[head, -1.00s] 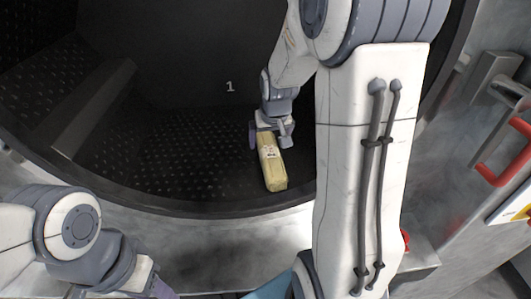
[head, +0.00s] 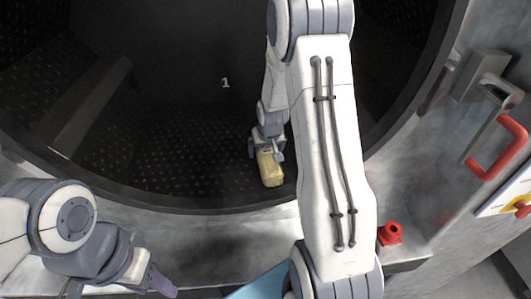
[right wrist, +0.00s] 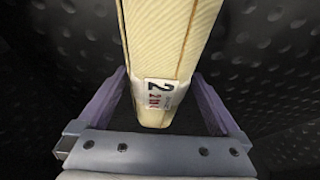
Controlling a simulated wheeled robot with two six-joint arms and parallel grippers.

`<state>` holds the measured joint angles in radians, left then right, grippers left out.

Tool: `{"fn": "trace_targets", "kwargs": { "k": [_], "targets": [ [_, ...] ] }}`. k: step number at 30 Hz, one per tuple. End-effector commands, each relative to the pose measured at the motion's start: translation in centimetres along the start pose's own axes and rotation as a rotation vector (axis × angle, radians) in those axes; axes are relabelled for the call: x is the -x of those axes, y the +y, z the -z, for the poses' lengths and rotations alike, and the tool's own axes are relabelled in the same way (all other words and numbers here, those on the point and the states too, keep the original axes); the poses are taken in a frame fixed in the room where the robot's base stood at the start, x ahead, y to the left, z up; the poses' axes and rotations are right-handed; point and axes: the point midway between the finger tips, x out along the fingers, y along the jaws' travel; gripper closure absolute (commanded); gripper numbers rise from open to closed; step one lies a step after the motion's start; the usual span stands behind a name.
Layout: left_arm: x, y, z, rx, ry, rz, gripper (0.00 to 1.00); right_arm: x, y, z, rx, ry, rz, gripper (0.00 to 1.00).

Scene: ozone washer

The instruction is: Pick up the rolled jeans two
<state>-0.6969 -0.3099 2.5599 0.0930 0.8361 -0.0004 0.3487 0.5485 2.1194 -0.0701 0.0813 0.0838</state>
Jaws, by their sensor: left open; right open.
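The rolled jeans two (head: 271,170) is a pale yellow roll lying on the dark dimpled drum floor near the front rim. In the right wrist view the roll (right wrist: 168,45) carries a white label with a black "2". My right gripper (head: 267,150) reaches into the drum over the far end of the roll. In the right wrist view my right gripper (right wrist: 165,100) is open, with one purple finger on each side of the roll and gaps visible. My left gripper (head: 120,288) is open and empty outside the drum, at the lower left.
The drum's round rim (head: 200,207) curves below the roll. A blue surface (head: 262,284) shows at the bottom. The drum floor left of the roll is clear.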

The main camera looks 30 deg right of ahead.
Motion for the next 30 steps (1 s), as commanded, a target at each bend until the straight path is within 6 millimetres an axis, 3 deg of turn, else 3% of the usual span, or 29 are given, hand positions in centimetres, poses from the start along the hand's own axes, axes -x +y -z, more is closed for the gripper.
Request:
{"fn": "trace_targets", "kwargs": {
  "k": [5, 8, 13, 14, 23, 30],
  "targets": [
    [0.0, 0.0, 0.0, 0.0, 0.0, 0.0, 0.48, 0.0, 0.0, 0.0, 0.0, 0.001, 0.0, 0.0],
    [0.0, 0.0, 0.0, 0.0, 0.0, 0.0, 0.48, 0.0, 0.0, 0.0, -0.001, 0.001, 0.0, 0.31],
    [0.0, 0.0, 0.0, 0.0, 0.0, 0.0, 0.48, 0.0, 0.0, 0.0, -0.001, 0.0, 0.0, 0.96],
    [0.0, 0.0, 0.0, 0.0, 0.0, 0.0, 0.48, 0.0, 0.0, 0.0, -0.001, 0.0, 0.0, 1.0],
    [0.0, 0.0, 0.0, 0.0, 0.0, 0.0, 0.48, 0.2, 0.0, 0.2, -0.001, 0.004, 0.0, 1.0],
    [-0.4, 0.0, 0.0, 0.0, 0.0, 0.0, 0.48, 2.5, 0.0, 1.3, -0.001, 0.01, 0.0, 1.0]
  ]
}}
